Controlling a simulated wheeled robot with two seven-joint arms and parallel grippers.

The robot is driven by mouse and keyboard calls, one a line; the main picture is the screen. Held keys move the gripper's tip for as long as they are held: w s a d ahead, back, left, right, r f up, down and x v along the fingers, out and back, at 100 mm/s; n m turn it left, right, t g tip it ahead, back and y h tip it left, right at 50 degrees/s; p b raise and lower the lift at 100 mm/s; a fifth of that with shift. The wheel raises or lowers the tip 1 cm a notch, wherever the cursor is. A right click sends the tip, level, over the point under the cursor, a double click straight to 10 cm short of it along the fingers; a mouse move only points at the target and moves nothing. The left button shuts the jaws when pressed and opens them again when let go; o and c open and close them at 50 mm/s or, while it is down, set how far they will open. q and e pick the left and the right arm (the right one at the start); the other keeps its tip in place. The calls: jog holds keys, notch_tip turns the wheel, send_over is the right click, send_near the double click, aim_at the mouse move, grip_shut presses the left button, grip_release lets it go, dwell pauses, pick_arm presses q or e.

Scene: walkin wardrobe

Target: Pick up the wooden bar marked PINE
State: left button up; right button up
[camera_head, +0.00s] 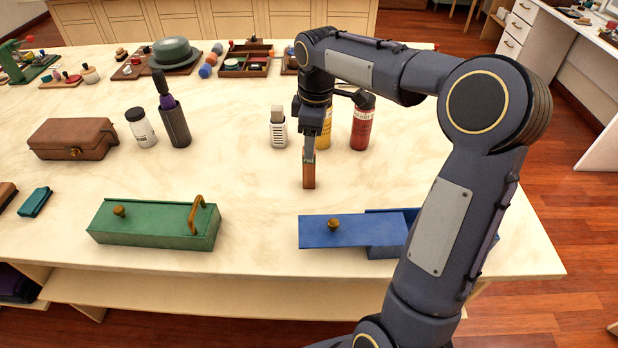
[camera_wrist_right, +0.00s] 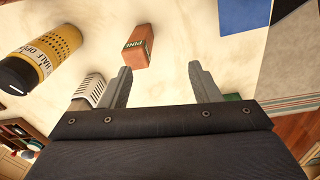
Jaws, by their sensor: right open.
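The wooden bar marked PINE (camera_head: 309,174) is a small reddish-brown block standing upright on the pale table, in the middle of the head view. In the right wrist view the gripper (camera_wrist_right: 159,74) is open and empty, with the bar ahead of the fingertips and nearer the left finger. My left gripper is not in view.
A white slotted container (camera_head: 278,128), a yellow bottle (camera_head: 324,131) and a red bottle (camera_head: 361,126) stand just behind the bar. A blue box (camera_head: 345,230) with its lid slid left is in front. A green box (camera_head: 150,222) is front left. Bare table lies left of the bar.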

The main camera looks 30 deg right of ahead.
jog(key=n, duration=0.2)
send_over(309, 163)
jog(key=w, duration=0.1)
jog(key=shift+g, duration=0.4)
jog(key=f, duration=0.4)
jog(key=shift+w+d+f+b, duration=0.2)
jog(key=shift+d+f+b, duration=0.05)
jog(key=shift+d+b, duration=0.15)
notch_tip(309, 163, down, 8)
jog(key=shift+r, duration=0.2)
jog(key=shift+c, duration=0.5)
jog(key=c, duration=1)
